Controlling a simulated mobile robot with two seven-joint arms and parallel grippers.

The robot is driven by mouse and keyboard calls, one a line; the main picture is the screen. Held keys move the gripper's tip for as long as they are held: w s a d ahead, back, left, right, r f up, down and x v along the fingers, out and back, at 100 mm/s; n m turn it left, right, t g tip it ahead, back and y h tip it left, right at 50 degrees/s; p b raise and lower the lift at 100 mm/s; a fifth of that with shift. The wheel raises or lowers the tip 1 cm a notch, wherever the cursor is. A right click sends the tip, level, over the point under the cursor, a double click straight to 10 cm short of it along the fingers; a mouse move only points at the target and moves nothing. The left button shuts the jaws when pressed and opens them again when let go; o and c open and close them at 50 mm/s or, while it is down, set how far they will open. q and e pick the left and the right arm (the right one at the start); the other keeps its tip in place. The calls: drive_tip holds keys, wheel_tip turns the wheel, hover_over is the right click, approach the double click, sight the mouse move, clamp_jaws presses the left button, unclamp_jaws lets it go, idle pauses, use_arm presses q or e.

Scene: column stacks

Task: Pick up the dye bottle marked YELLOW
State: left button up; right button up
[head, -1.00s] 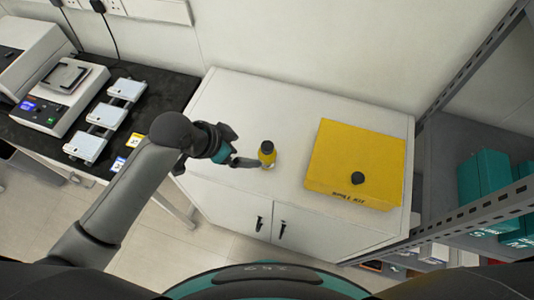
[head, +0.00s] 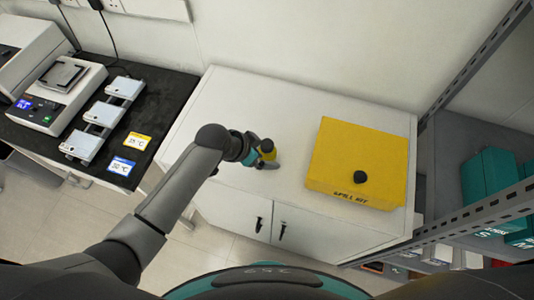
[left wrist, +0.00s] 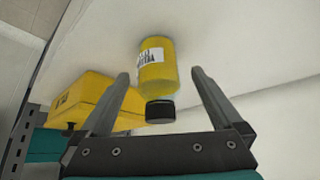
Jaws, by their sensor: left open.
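The yellow dye bottle (head: 268,150) with a black cap stands on the white cabinet top (head: 225,110), left of the yellow box. In the left wrist view the bottle (left wrist: 157,68) shows a white label with dark print, too small to read for sure. My left gripper (head: 266,163) is open, with its fingers around the sides of the bottle in the head view. In the left wrist view the open fingers (left wrist: 159,82) lie to either side of the bottle and its cap, with gaps showing. My right gripper is not in view.
A yellow spill kit box (head: 358,160) with a black knob stands to the right on the cabinet. A black bench (head: 165,95) with lab devices is at the left. A grey metal shelf (head: 480,215) with teal boxes stands at the right. The wall is behind.

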sight(269, 156)
use_arm(q)
drive_tip(key=shift+b+x, duration=0.4)
drive_tip(key=shift+x, duration=1.55)
drive_tip(key=shift+s, duration=0.1)
drive_tip(key=shift+c, duration=0.2)
clamp_jaws()
